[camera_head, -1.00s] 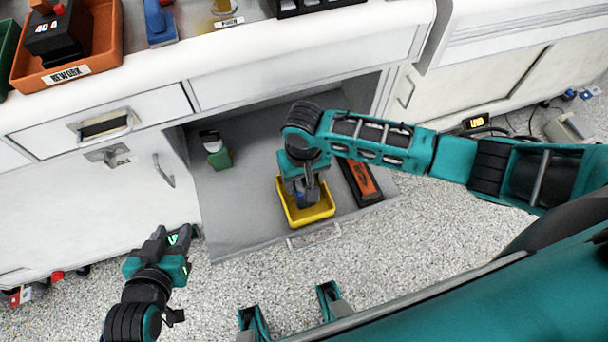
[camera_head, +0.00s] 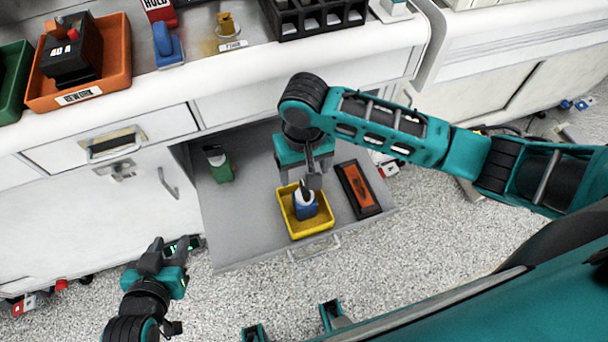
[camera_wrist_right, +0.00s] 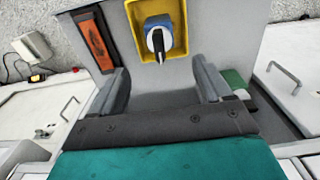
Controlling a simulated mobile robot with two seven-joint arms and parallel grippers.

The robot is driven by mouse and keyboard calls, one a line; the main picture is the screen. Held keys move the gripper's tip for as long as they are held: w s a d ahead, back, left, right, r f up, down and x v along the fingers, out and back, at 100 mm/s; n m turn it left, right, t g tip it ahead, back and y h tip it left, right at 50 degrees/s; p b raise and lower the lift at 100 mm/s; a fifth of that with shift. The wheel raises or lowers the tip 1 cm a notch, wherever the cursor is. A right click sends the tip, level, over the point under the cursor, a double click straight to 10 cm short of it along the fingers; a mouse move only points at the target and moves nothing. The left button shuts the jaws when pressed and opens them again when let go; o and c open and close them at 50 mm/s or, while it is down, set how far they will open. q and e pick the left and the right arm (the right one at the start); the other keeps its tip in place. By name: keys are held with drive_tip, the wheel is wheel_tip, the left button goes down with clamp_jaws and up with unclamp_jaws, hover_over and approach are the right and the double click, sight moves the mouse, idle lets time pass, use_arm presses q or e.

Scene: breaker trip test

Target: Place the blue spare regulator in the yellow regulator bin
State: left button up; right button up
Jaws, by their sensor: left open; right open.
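The blue regulator (camera_head: 305,205) with a dark and white top sits inside the yellow bin (camera_head: 291,229). The bin stands in the open grey drawer (camera_head: 240,225). In the right wrist view the blue regulator (camera_wrist_right: 158,38) also lies within the yellow bin's walls (camera_wrist_right: 133,12). My right gripper (camera_head: 312,178) is open and empty, just behind and above the bin; its two fingers (camera_wrist_right: 162,88) are apart with nothing between them. My left gripper (camera_head: 172,250) is open and empty, left of the drawer over the floor.
In the drawer, a black and orange device (camera_head: 359,190) lies right of the bin and a green item (camera_head: 220,165) stands at the back left. On the counter are an orange rework tray (camera_head: 122,78), a blue item (camera_head: 168,45) and a black rack (camera_head: 318,18).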

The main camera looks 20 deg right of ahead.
drive_tip(key=shift+a+r, duration=0.1)
drive_tip(key=shift+r, duration=0.65)
drive_tip(key=a+f+t+y, duration=0.2)
drive_tip(key=a+t+y, duration=0.15)
drive_tip(key=a, duration=0.25)
drive_tip(key=n+t+y, duration=0.1)
drive_tip(key=t, duration=0.4)
hover_over(302, 201)
wheel_tip(302, 201, down, 2)
drive_tip(key=shift+f, duration=0.2)
drive_tip(key=s+d+f+n+t+h, duration=0.1)
drive_tip(key=s+d, duration=0.3)
drive_tip(key=d, duration=0.4)
drive_tip(key=shift+s+f+t+h, duration=0.15)
drive_tip(key=shift+s+t+h, duration=0.15)
drive_tip(key=shift+t+h, duration=0.4)
